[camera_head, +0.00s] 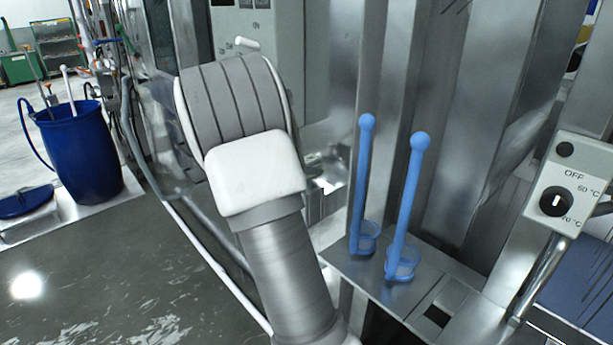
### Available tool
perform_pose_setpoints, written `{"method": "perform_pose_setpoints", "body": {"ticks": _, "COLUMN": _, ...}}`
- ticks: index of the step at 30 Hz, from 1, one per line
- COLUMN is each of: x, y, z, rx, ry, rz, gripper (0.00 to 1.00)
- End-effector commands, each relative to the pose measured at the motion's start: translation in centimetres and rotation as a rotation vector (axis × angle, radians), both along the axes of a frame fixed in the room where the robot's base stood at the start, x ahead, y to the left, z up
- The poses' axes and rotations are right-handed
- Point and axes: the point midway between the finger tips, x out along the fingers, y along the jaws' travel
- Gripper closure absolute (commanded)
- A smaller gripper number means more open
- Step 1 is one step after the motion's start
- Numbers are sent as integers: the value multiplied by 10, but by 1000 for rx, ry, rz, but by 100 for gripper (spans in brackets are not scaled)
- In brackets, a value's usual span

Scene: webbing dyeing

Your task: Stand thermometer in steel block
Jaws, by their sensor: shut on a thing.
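I see no thermometer that I can make out. My gripper is not visible; my arm fills the left middle of the view and may hide it. A steel ledge (379,287) sits at the lower right, with a dark square opening (437,316) near its front. I cannot tell whether this is the steel block. A small bright steel piece (327,186) shows just right of my arm, partly hidden, and its shape is unclear.
Two blue dippers with ball-topped handles, a left one (362,180) and a right one (408,205), stand upright on the ledge. A grey control box (568,189) with a dial is at right. A blue barrel (80,150) stands far left. The floor at lower left is clear.

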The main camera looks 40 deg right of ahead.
Motion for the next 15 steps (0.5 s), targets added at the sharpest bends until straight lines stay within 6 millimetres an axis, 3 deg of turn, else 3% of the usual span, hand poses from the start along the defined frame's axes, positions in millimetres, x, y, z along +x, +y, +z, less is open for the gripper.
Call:
{"method": "perform_pose_setpoints", "body": {"ticks": 5, "x": 0, "y": 0, "z": -22, "rx": -1, "ry": 2, "rz": 1, "gripper": 100}}
{"method": "perform_pose_setpoints", "body": {"ticks": 15, "x": 0, "y": 0, "z": -25, "rx": -1, "ry": -1, "rz": 1, "gripper": 100}}
